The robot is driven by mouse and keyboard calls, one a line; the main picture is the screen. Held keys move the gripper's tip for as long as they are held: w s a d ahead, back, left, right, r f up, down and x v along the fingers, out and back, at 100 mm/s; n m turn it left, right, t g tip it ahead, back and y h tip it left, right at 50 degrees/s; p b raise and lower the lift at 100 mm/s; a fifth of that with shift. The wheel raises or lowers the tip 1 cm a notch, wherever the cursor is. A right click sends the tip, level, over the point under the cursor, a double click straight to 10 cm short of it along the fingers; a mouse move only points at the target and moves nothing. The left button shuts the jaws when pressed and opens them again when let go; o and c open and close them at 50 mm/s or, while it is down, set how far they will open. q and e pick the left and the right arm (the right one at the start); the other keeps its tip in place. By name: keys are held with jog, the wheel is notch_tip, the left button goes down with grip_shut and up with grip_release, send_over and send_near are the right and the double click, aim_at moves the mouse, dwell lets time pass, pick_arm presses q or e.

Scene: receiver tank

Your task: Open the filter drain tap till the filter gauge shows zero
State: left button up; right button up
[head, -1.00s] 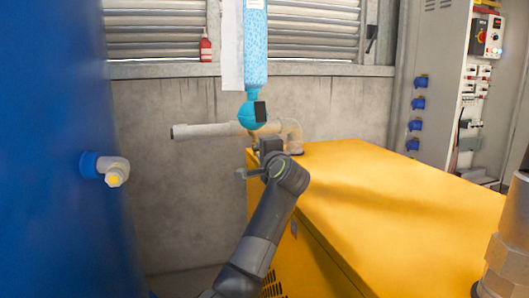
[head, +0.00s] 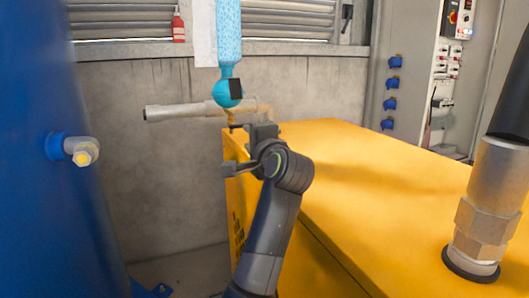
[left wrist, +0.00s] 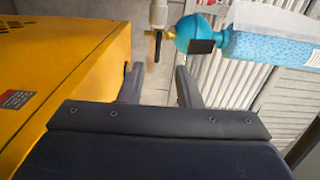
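The filter (head: 228,35) is a clear column of blue beads with a teal bowl (head: 227,95) below it. A small black gauge (head: 236,89) is on the bowl; its face and reading do not show. In the left wrist view the bowl (left wrist: 188,31) and black gauge (left wrist: 201,46) are at the top. My right gripper is not in view.
A yellow cabinet (head: 370,190) fills the right, with a steel pipe fitting (head: 482,220) on it. A grey pipe (head: 175,111) runs behind the bowl. A blue tank (head: 40,200) with an elbow outlet (head: 80,151) stands left. Open floor lies between tank and cabinet.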

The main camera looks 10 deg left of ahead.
pick_arm(q)
jog(key=v, duration=0.7)
jog(key=shift+b, duration=0.45)
